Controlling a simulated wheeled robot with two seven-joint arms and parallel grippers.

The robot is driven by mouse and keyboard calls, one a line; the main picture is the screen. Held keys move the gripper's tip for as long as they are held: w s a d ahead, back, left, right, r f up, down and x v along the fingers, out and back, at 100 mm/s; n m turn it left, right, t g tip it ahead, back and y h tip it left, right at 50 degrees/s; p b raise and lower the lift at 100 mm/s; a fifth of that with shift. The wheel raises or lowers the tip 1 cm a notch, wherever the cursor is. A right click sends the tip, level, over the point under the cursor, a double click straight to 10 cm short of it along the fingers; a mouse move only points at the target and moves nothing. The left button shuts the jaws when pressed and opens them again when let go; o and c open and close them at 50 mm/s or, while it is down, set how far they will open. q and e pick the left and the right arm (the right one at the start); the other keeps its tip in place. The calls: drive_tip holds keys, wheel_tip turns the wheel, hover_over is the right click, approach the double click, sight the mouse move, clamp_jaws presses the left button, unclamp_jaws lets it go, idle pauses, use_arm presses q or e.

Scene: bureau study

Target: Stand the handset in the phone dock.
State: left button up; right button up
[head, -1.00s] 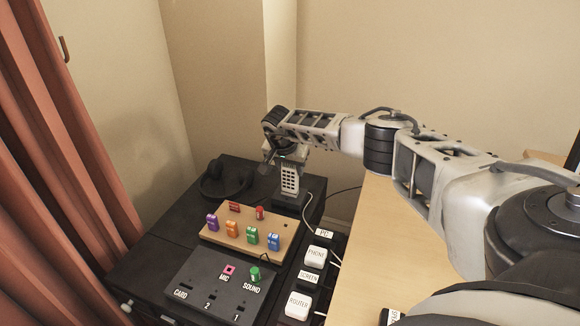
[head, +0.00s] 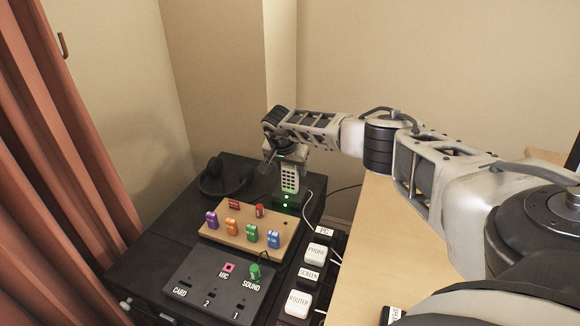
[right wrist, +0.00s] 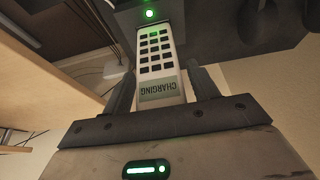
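The white handset (head: 290,180) with its dark keypad stands upright in the black phone dock (head: 282,201) at the back of the dark cabinet. Two green lights glow on the dock. In the right wrist view the handset (right wrist: 157,50) shows a "CHARGING" label, and its far end meets the dock (right wrist: 135,14), where a green light is lit. My right gripper (head: 288,160) is at the handset's upper end. My left gripper is not in view.
Black headphones (head: 226,178) lie left of the dock. In front are a wooden board (head: 240,243) with several coloured blocks and a grey socket panel (head: 205,290). White labelled plugs (head: 316,252) line the right side, beside a wooden desk (head: 375,235).

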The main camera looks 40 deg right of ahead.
drive_tip(key=shift+o, duration=0.3)
drive_tip(key=v, duration=1.6)
drive_tip(key=shift+p, duration=0.45)
drive_tip(key=shift+s, duration=0.1)
